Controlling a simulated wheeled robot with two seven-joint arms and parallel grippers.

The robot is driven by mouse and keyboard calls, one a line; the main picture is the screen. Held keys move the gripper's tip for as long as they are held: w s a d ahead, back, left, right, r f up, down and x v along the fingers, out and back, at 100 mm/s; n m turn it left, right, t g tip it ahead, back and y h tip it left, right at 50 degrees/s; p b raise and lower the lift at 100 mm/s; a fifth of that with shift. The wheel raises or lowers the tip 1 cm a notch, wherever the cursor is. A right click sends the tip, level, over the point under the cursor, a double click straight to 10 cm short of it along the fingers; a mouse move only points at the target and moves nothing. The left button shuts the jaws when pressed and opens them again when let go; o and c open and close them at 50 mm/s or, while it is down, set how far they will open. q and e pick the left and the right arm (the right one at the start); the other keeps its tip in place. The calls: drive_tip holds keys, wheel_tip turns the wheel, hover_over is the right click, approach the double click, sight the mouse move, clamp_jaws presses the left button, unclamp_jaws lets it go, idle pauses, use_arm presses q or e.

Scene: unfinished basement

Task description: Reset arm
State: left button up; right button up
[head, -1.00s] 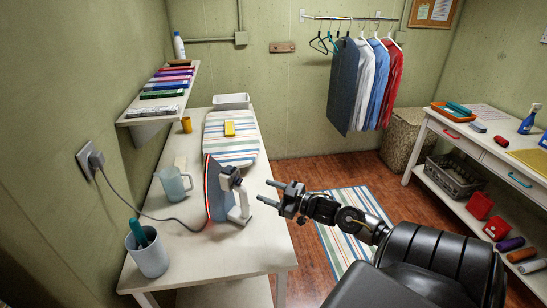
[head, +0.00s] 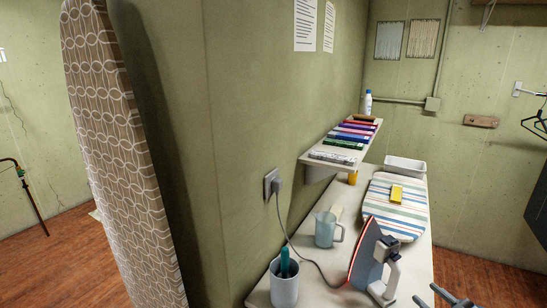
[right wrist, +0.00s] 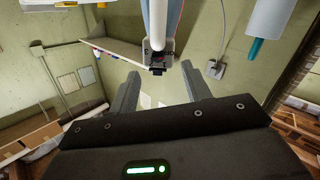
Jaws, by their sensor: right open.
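My right gripper (head: 431,297) shows at the bottom right edge of the head view, with only its fingertips in frame. It is open and empty, to the right of the iron (head: 366,254) and apart from it. The iron stands upright on the white table (head: 330,291), with its orange-edged soleplate facing left. In the right wrist view my open fingers (right wrist: 160,84) have nothing between them. The iron's pale handle (right wrist: 158,22) shows beyond them at the top. My left gripper is in neither current view.
A grey cup (head: 285,290) with a teal item and a clear jug (head: 326,230) stand left of the iron. A cord runs to the wall outlet (head: 271,184). A striped board (head: 402,212) lies behind. A patterned ironing board (head: 112,160) leans at the left.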

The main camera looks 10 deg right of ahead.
drive_tip(key=s+a+f+m+g+h, duration=0.35)
drive_tip(key=s+a+f+g, duration=0.25)
drive_tip(key=s+a+f, duration=0.5)
drive_tip(key=s+a+f+g, duration=0.2)
drive_tip(key=s+a+g, duration=0.5)
drive_tip(key=s+a, duration=0.55)
wheel_tip(320, 180, down, 25)
drive_tip(key=s+g, duration=0.2)
drive_tip(key=s+d+f, duration=0.3)
drive_tip(key=s+f, duration=1.3)
drive_tip(key=f, duration=0.1)
drive_tip(key=shift+s+g, duration=0.2)
drive_tip(key=shift+g, duration=0.2)
drive_tip(key=shift+n, duration=0.25)
